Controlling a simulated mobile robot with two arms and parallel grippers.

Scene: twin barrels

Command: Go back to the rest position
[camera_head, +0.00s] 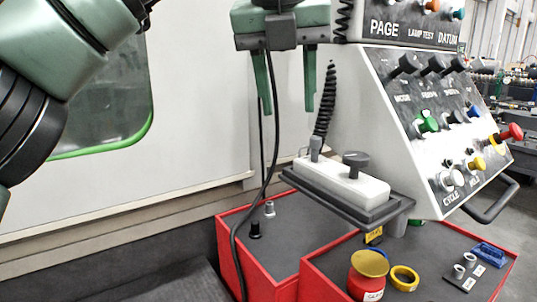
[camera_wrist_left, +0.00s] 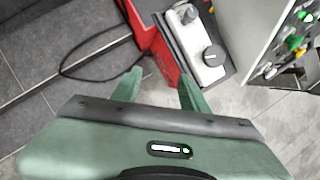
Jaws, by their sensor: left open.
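My left gripper (camera_head: 286,98) hangs with its two green fingers pointing down, near the top middle of the head view. The fingers are apart with nothing between them. It is in front of the pale machine wall, left of the control panel (camera_head: 440,130) and above the white box with black knobs (camera_head: 342,182). In the left wrist view, the gripper (camera_wrist_left: 160,88) also shows its fingers spread and empty, with the white box (camera_wrist_left: 200,52) beyond them. My right gripper is not in view.
Two red-rimmed bins (camera_head: 227,262) stand below, holding small parts. A red jar with a yellow lid (camera_head: 367,278) and a yellow ring (camera_head: 404,278) are in the right one. A black cable hangs from the gripper area. A panel handle (camera_head: 492,207) sticks out at right.

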